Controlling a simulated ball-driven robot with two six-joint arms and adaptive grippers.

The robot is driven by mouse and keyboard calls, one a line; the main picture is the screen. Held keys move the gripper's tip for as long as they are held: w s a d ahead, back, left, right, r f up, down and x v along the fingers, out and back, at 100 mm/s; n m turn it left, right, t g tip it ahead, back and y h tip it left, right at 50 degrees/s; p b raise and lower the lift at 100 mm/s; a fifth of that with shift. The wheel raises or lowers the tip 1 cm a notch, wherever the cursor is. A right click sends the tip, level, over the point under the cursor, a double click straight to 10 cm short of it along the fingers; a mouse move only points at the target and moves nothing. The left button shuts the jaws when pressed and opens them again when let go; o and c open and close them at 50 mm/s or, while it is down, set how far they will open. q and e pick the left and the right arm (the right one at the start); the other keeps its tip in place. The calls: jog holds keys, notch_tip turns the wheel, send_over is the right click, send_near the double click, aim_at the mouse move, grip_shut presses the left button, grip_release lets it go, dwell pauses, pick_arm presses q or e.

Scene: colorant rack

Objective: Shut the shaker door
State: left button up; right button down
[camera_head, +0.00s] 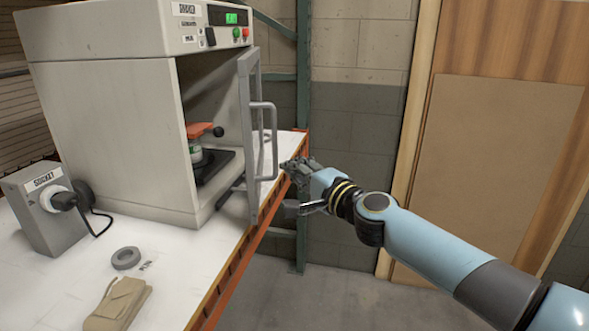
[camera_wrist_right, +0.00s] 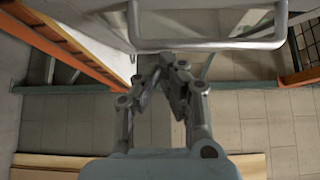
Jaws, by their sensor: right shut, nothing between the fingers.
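The shaker (camera_head: 110,120) is a large pale box on the white bench. Its door (camera_head: 248,175) stands open, swung out at the right and seen nearly edge-on. The grey loop handle (camera_head: 274,142) is on the door's right face. My right gripper (camera_head: 287,166) is shut and empty, just right of the handle and near its lower part. The handle also shows at the top of the right wrist view (camera_wrist_right: 205,45), beyond the shut fingertips (camera_wrist_right: 170,62). A small gap seems to lie between them. My left gripper is not in view.
Inside the shaker, an orange clamp (camera_head: 200,130) sits above a container on a dark plate. An orange beam edges the bench; open floor lies right.

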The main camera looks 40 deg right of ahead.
jog(key=w+a+h+p, duration=0.1)
jog(key=a, duration=0.1)
jog(key=a+m, duration=0.1)
jog(key=a, duration=0.1)
jog(key=w+a+m+h+p, duration=0.1)
jog(key=a, duration=0.1)
jog(key=shift+w+r+h+p, duration=0.2)
jog(key=shift+w+h+p, duration=0.1)
jog(key=shift+w+p, duration=0.05)
jog(key=w+a+h, duration=0.1)
jog(key=w+a, duration=0.3)
jog(key=a, duration=0.1)
jog(key=shift+a+f+m+b, duration=0.15)
jog(key=shift+a+m+b, duration=0.15)
jog(key=shift+a+b, duration=0.1)
